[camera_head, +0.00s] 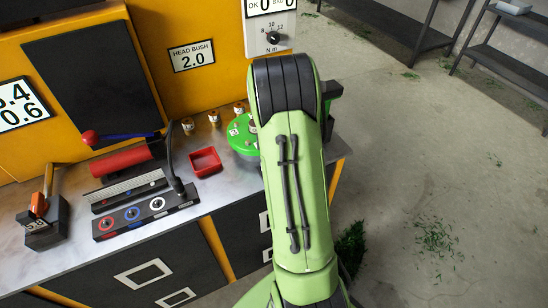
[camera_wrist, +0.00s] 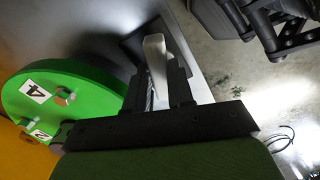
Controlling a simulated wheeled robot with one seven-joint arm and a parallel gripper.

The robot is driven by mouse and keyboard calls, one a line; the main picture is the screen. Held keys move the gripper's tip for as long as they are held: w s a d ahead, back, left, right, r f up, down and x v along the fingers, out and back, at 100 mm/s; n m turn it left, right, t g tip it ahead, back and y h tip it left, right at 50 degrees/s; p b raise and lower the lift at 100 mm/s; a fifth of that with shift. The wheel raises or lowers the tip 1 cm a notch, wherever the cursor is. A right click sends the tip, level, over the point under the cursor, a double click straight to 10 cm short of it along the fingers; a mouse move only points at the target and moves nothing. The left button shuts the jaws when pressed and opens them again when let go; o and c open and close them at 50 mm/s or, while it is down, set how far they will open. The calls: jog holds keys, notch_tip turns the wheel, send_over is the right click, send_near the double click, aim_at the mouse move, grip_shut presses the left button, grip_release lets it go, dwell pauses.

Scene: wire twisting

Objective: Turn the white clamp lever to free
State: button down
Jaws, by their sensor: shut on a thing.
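The white clamp lever (camera_wrist: 156,62) shows in the wrist view as a pale upright bar between my two dark fingers. My gripper (camera_wrist: 163,84) is shut on it. The lever's lower end is hidden by the fingers and the dark gripper body. In the head view my green arm covers the lever and the gripper, so neither shows there. Whether the lever stands at a marked free position cannot be told.
A green numbered disc (camera_wrist: 60,98) is close to the left of my gripper; it also shows in the head view (camera_head: 241,136). A red tray (camera_head: 205,162), a black socket panel (camera_head: 145,213) and a red cylinder (camera_head: 121,161) lie left on the bench. Open floor is right.

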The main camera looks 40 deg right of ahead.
jog(key=shift+n, duration=2.1)
jog(key=c, duration=1)
grip_release()
jog(key=shift+r, duration=0.15)
